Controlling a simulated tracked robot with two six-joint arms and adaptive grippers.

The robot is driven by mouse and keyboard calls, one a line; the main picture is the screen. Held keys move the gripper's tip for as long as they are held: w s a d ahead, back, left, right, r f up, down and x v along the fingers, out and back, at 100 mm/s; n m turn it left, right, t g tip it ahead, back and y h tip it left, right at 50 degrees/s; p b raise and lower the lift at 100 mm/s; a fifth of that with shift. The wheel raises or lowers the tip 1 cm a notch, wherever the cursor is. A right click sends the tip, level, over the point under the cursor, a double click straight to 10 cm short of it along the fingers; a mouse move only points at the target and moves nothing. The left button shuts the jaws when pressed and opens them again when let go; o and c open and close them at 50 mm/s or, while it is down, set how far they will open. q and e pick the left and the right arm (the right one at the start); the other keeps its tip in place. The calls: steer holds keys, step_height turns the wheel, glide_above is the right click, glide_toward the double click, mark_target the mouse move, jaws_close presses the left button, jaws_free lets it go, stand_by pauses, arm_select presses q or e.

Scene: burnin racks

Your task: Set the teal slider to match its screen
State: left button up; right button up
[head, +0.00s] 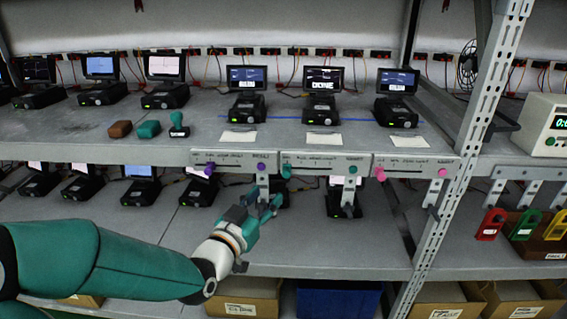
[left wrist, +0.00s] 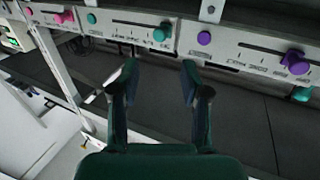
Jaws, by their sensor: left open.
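The teal slider knob (head: 287,170) sits at the left end of its slot on the middle shelf-edge panel (head: 318,159). A small teal button (head: 352,169) is at that panel's right. In the left wrist view, the picture is turned over and the teal knob (left wrist: 162,34) shows just beyond my fingers. My right gripper is not in view.
A purple slider knob (head: 208,170) and a pink slider knob (head: 380,174) are on the neighbouring panels. A metal post (head: 458,150) stands at right. Small devices fill the lower shelf behind my gripper.

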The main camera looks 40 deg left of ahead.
mark_target(285, 175)
arm_select(q)
steer(key=w, duration=0.3)
steer(key=w+a+p, duration=0.1)
steer(key=w, duration=0.2)
steer(key=w+p, duration=0.1)
steer(key=w, duration=0.3)
steer(key=shift+a+f, duration=0.1)
steer(key=shift+a, duration=0.15)
jaws_close()
